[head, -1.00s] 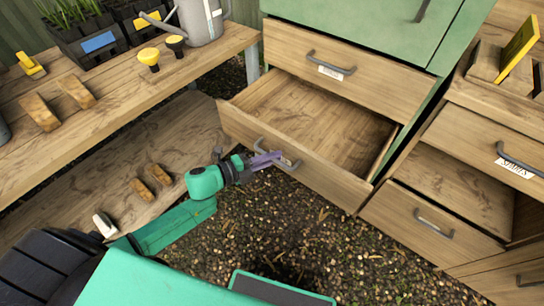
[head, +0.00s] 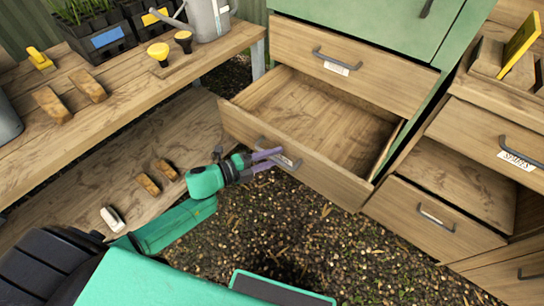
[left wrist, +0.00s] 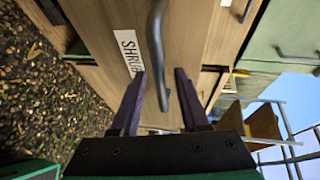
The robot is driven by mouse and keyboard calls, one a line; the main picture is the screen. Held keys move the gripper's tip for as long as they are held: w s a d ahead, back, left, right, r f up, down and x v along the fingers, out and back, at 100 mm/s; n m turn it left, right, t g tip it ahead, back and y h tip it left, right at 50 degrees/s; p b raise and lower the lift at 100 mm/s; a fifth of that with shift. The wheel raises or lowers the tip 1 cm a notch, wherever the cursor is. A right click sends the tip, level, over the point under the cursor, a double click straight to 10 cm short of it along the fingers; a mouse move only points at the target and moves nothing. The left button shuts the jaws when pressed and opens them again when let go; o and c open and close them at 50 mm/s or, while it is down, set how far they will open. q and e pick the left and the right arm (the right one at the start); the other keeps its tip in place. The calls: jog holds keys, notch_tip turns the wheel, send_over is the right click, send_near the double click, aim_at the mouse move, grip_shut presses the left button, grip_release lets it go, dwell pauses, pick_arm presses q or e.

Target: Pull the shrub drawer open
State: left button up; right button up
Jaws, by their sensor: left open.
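The shrub drawer (head: 315,172) stands well open from the green-topped cabinet and looks empty inside. Its grey handle (left wrist: 156,55) and white label reading SHRUB (left wrist: 129,52) show in the left wrist view. My left gripper (head: 272,160) is at the front of this drawer, with its purple fingers at the handle. In the left wrist view the open fingers (left wrist: 158,92) stand either side of the handle's near end, with gaps visible. The fingers partly hide the handle and label in the head view. My right gripper is not in view.
A closed drawer (head: 350,60) with a labelled handle sits above. At right are a drawer labelled SPADES or similar (head: 500,140) and a lower drawer (head: 425,215). A wooden bench (head: 110,120) with pots and tools stands left. Gravel ground (head: 300,230) is clear in front.

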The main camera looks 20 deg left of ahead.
pick_arm(q)
jog(key=p+v, duration=0.1)
jog(key=v, duration=1.3)
jog(key=shift+s+a+r+p, duration=0.2)
jog(key=shift+p, duration=0.1)
jog(key=s+a+f+n+y, duration=0.1)
jog(key=a+f+n+y, duration=0.3)
jog(key=f, duration=0.3)
jog(key=s+a+f+n+g+y, duration=0.1)
jog(key=a+f+n+y, duration=0.1)
jog(key=a+f+n, duration=0.45)
jog(key=s+a+f+n+y, duration=0.2)
jog(key=f+n+y, duration=0.15)
jog(key=f, duration=0.55)
jog(key=s+f+n+g+y, duration=0.2)
jog(key=s+f+n+g, duration=0.25)
jog(key=s+f, duration=0.45)
jog(key=s+d+f+n+g, duration=0.5)
jog(key=s+d+f, duration=0.5)
jog(key=s, duration=0.3)
notch_tip(320, 180, up, 13)
jog(key=p, duration=1.3)
jog(key=shift+a, duration=0.4)
